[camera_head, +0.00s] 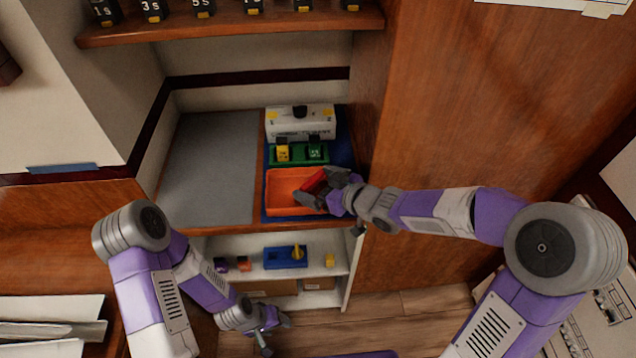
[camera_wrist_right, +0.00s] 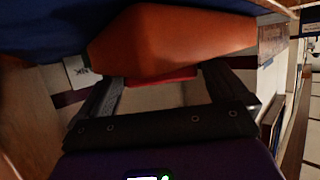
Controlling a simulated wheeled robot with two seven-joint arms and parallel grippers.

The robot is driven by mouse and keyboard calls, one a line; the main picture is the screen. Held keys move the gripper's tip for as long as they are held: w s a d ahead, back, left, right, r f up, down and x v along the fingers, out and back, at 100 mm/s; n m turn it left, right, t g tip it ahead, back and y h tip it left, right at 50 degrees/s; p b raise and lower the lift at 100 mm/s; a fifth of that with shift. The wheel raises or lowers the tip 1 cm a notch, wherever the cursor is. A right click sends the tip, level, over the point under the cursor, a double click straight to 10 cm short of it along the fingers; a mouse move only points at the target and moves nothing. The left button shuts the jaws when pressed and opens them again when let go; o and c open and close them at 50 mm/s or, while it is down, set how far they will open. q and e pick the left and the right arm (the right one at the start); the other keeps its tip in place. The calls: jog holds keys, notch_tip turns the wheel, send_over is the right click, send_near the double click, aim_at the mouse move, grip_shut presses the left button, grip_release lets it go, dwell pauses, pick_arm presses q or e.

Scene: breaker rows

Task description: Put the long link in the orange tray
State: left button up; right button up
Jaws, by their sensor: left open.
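The orange tray (camera_head: 284,186) stands on the blue mat at the right of the counter. It also fills the upper middle of the right wrist view (camera_wrist_right: 165,40). A red piece (camera_head: 314,182), apparently the long link, is at the tray's right part, tilted in the head view. My right gripper (camera_head: 322,188) reaches in from the right, its fingers set wide on either side of the red piece, which spans the gap in the wrist view (camera_wrist_right: 163,82). Part of the piece is hidden. My left gripper (camera_head: 274,328) is open and empty, low in front of the shelf.
Behind the tray are a green block holder (camera_head: 298,153) and a white box (camera_head: 300,122). A grey mat (camera_head: 208,165) on the left is clear. The lower shelf holds a blue tray (camera_head: 286,258) and small blocks. A wooden panel (camera_head: 450,110) stands to the right.

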jog(key=shift+r, duration=0.15)
jog(key=p+v, duration=0.6)
jog(key=v, duration=0.6)
jog(key=shift+p, duration=0.35)
